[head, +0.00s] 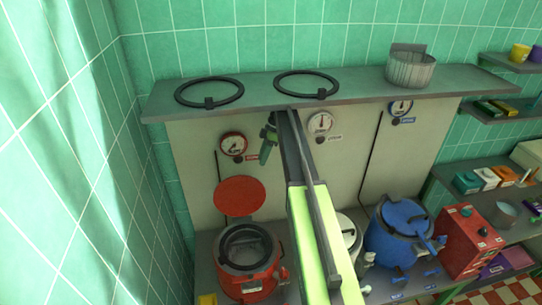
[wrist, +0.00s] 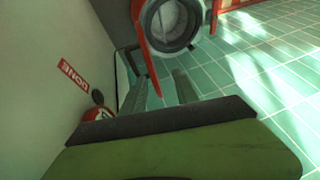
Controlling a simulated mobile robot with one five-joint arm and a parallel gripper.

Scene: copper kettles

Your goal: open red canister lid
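The red canister (head: 247,278) stands on the counter at the lower left, its mouth open and a dark ring around the rim. Its round red lid (head: 240,196) stands upright behind the mouth. In the wrist view the canister's open mouth (wrist: 172,22) is at the top, and a thin red strip (wrist: 147,65), apparently the lid edge-on, lies left of it. My gripper (head: 266,145) is above and slightly right of the lid, near the wall panel. In the wrist view its two grey fingers (wrist: 160,95) are apart. I see nothing held between them.
A red gauge (head: 233,145) is on the panel, left of my gripper. A pale canister (head: 348,235) and a blue canister (head: 398,235) stand to the right. A shelf (head: 360,85) with black rings is above. A red box (head: 468,240) is far right.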

